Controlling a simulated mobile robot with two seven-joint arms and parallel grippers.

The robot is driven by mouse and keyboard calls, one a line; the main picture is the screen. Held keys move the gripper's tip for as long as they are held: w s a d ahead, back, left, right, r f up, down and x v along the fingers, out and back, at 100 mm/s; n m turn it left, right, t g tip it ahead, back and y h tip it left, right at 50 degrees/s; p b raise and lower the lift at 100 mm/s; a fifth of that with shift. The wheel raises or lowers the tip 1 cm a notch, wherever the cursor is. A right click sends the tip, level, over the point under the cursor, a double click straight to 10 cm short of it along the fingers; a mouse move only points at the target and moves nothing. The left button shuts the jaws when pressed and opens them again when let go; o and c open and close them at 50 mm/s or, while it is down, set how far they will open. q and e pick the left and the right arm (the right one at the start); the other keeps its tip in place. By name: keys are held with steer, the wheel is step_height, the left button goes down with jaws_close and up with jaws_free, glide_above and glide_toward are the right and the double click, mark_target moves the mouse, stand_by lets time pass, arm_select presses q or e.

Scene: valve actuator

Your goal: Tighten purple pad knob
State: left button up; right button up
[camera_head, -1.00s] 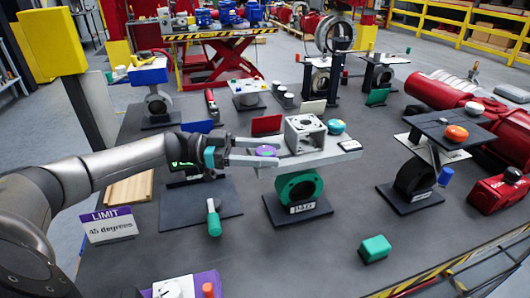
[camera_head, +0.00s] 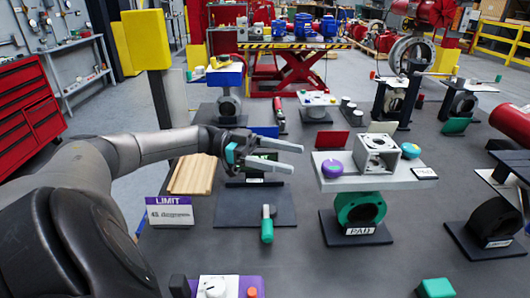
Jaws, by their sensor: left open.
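The purple knob (camera_head: 332,169) sits at the left end of the grey pad plate (camera_head: 366,184). A green valve ring (camera_head: 360,208) labelled PAD stands under that plate. My left gripper (camera_head: 297,158) is open and empty. Its two fingers point right, with the tips a short way left of the purple knob and apart from it in the picture. My right gripper is not in view.
A metal block (camera_head: 376,154) and a teal knob (camera_head: 410,151) sit on the same plate. A green-handled tool (camera_head: 267,226) lies in front of my gripper. A purple LIMIT sign (camera_head: 169,210) and a wooden board (camera_head: 193,174) are at the left.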

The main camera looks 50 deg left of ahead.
arm_select(q)
steer(key=v, duration=0.5)
steer(key=shift+b, duration=0.4)
steer(key=shift+r, duration=0.15)
